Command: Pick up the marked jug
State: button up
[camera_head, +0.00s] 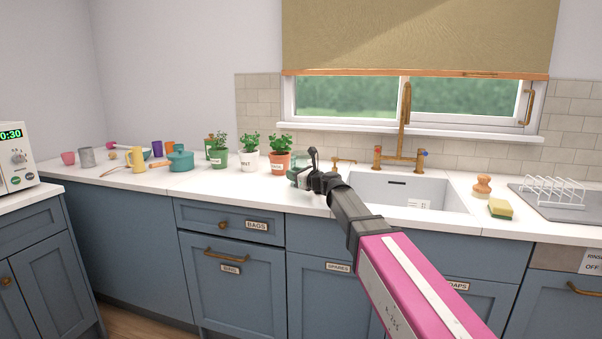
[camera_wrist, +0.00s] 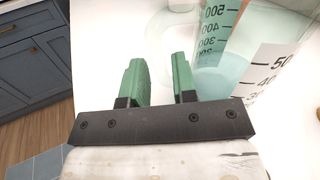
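The marked jug (camera_wrist: 220,50) is clear, with dark measuring numbers and teal liquid inside. It stands at the upper right of the wrist view, partly cut off by the frame. Its pale handle (camera_wrist: 160,45) loops out to the left, just beyond my fingertips. In the head view the jug (camera_head: 298,173) is small on the counter, partly hidden by my gripper (camera_head: 316,172). My gripper shows in the wrist view (camera_wrist: 158,68) with two green fingers apart and a gap between them. I see nothing clearly held; whether a finger touches the handle I cannot tell.
Potted herbs (camera_head: 249,157) stand left of the jug, with a teal pot (camera_head: 180,160) and several cups farther left. The sink (camera_head: 412,191) with a brass tap (camera_head: 404,125) is to the right. The white counter (camera_head: 235,187) is clear in front of the pots.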

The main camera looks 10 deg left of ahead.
jog(key=shift+x, duration=0.9)
grip_shut()
jog(key=shift+r, duration=0.1)
